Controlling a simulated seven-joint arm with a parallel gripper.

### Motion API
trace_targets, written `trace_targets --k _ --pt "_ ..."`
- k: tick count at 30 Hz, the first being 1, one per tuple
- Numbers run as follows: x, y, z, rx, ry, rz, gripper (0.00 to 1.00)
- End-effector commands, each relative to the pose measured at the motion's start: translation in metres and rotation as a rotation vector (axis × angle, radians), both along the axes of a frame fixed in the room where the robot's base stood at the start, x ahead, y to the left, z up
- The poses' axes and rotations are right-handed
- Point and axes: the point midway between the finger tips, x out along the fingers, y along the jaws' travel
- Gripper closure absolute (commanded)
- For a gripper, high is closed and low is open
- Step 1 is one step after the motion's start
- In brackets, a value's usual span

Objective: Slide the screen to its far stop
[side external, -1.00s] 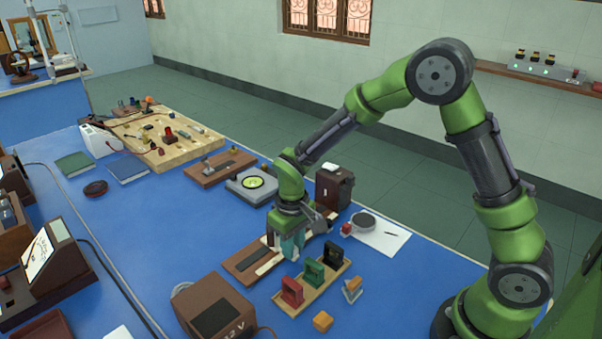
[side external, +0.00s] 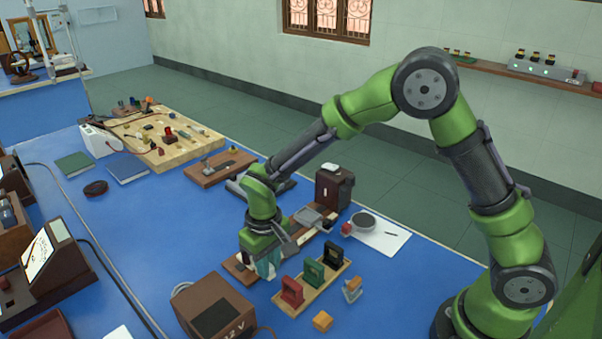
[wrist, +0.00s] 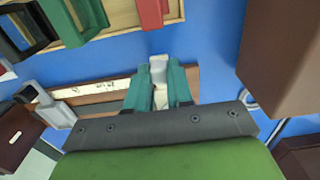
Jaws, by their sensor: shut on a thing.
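My gripper (side external: 264,266) has teal fingers and stands over the near-left end of a long wooden bench rail (side external: 236,268). In the wrist view the fingers (wrist: 160,88) are shut on a pale cream block (wrist: 161,68), apparently the screen's handle; the fingers hide much of it. The rail (wrist: 108,87) also shows there, with a pale scale strip, and ends just right of the fingers. A grey holder (side external: 310,214) sits farther back on the rail, apart from the gripper. The screen's face and the stop cannot be made out.
A wooden tray (side external: 306,303) with red, green and black holders lies just right of the rail. A brown 12 V box (side external: 214,309) stands in front. A dark brown lamp housing (side external: 335,187) stands at the rail's back end.

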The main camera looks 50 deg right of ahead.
Motion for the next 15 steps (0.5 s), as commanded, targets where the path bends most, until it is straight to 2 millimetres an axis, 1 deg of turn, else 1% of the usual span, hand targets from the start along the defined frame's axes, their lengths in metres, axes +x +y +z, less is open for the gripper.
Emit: trace_targets --k 1,5,6,9,11,15 --pt "-0.0001 0.0064 0.0006 0.01 -0.003 0.004 1.0" --pt "-0.0001 0.0078 0.0006 0.012 -0.003 0.005 1.0" --pt "-0.0001 0.0082 0.0006 0.013 -0.003 0.006 0.77" --pt "0.0001 0.008 0.0008 0.013 -0.004 0.006 0.62" --pt "0.0001 0.0073 0.0008 0.012 -0.004 0.006 0.53" --pt "0.0 0.0058 0.0006 0.01 -0.003 0.004 0.53"
